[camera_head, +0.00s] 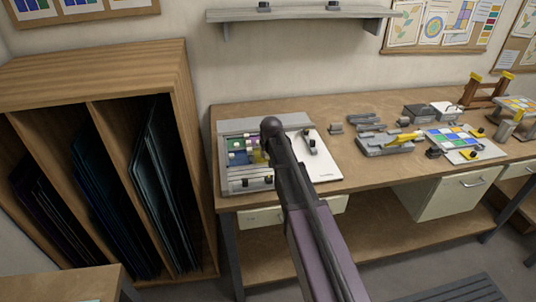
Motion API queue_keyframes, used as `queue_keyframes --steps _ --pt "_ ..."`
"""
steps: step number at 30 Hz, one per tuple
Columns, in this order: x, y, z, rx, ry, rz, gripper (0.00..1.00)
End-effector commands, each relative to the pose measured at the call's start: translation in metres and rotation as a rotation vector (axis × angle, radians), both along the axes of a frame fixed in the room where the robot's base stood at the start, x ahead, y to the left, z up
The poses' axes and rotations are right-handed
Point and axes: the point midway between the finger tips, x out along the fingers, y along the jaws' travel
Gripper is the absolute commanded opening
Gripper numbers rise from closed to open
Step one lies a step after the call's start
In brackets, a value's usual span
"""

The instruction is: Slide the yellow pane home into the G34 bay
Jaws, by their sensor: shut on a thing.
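A grey-framed tray (225,176) with small coloured panes in it lies at the left end of the workbench. A small yellow piece (258,157), which looks like the yellow pane, shows at the tray's right side, right beside my arm's end. My gripper (266,158) is over this part of the tray, shut on the yellow pane, mostly hidden behind my dark wrist. I cannot tell whether the pane is in a bay or above it. No bay labels can be read, so I cannot pick out the G34 bay.
A white board (322,165) with a dark-knobbed tool lies against the tray's right side. Grey fixtures (385,143) and a coloured pane panel (459,140) stand further right on the workbench (360,178). A wooden rack (185,95) of dark glass sheets stands left. A shelf (305,14) hangs above.

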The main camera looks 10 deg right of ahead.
Motion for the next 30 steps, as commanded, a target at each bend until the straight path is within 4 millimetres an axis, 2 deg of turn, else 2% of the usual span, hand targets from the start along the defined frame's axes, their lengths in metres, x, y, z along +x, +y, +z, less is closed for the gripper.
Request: queue_keyframes --steps 1,8,30 --pt "0.0 -0.0002 -0.0057 0.0 0.0 0.0 0.0" --pt "0.0 -0.0005 -0.0122 0.0 0.0 -0.001 0.0" --pt "0.0 -0.0015 -0.013 0.0 0.0 -0.002 0.0"
